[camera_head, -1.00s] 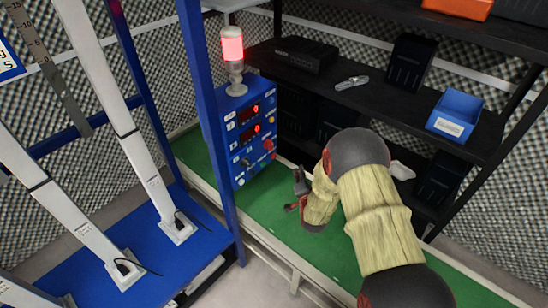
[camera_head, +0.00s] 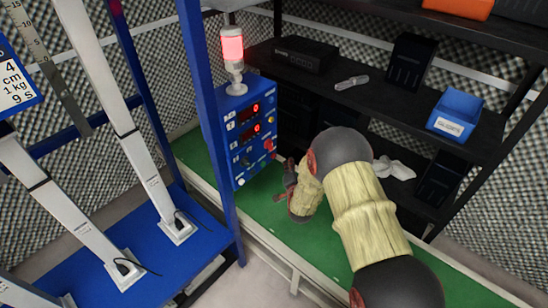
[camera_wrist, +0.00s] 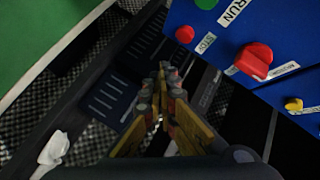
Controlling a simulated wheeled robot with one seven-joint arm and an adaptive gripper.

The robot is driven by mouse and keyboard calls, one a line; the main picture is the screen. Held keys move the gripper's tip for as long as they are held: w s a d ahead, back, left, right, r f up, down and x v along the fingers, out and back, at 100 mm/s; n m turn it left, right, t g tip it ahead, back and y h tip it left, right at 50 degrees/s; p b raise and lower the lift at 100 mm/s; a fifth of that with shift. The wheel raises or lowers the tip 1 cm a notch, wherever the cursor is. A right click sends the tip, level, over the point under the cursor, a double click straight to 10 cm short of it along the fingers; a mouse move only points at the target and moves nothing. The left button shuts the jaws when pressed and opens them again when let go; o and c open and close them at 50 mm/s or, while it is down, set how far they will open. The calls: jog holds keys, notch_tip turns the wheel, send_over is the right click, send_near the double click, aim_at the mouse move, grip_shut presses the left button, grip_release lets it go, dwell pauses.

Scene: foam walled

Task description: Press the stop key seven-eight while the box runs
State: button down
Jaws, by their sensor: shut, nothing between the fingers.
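The blue control box (camera_head: 240,158) stands at the left end of the green bench, with two red number displays, knobs and small buttons on its front. A lit red lamp (camera_head: 232,48) stands on top of it. In the wrist view, the box front shows a green button (camera_wrist: 206,3) by a RUN label, a red button (camera_wrist: 185,34) by a label that looks like STOP, a larger red knob (camera_wrist: 254,60) and a yellow knob (camera_wrist: 294,105). My gripper (camera_head: 283,168) is shut and empty, close to the box's lower right; its fingertips (camera_wrist: 165,72) are apart from the red button.
A black shelf (camera_head: 390,105) stands behind the bench, with dark boxes, a blue bin (camera_head: 455,114) and an orange bin (camera_head: 458,8). A white crumpled item (camera_head: 395,169) lies lower down. A blue post (camera_head: 208,120) and blue frame with slanted white bars stand left.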

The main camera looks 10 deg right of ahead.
jog(key=shift+w+a+b, duration=0.3)
jog(key=shift+w+a, duration=0.25)
jog(key=shift+w, duration=0.2)
jog(key=shift+w+a+b, duration=0.25)
jog(key=shift+w+a, duration=0.3)
jog(key=shift+w, duration=0.2)
dwell(0.4)
jog(key=shift+w+a+b, duration=0.25)
jog(key=shift+w+b, duration=0.05)
jog(key=shift+b, duration=0.05)
jog(key=shift+w+a+b, duration=0.25)
jog(key=shift+w+b, duration=0.05)
jog(key=shift+w, duration=0.1)
dwell(0.8)
jog(key=shift+s+d, duration=0.1)
jog(key=shift+s, duration=0.05)
jog(key=shift+s+d, duration=0.4)
jog(key=shift+s, duration=0.2)
dwell(0.3)
jog(key=s+d, duration=0.1)
jog(key=s, duration=0.1)
jog(key=s+d, duration=0.2)
dwell(0.4)
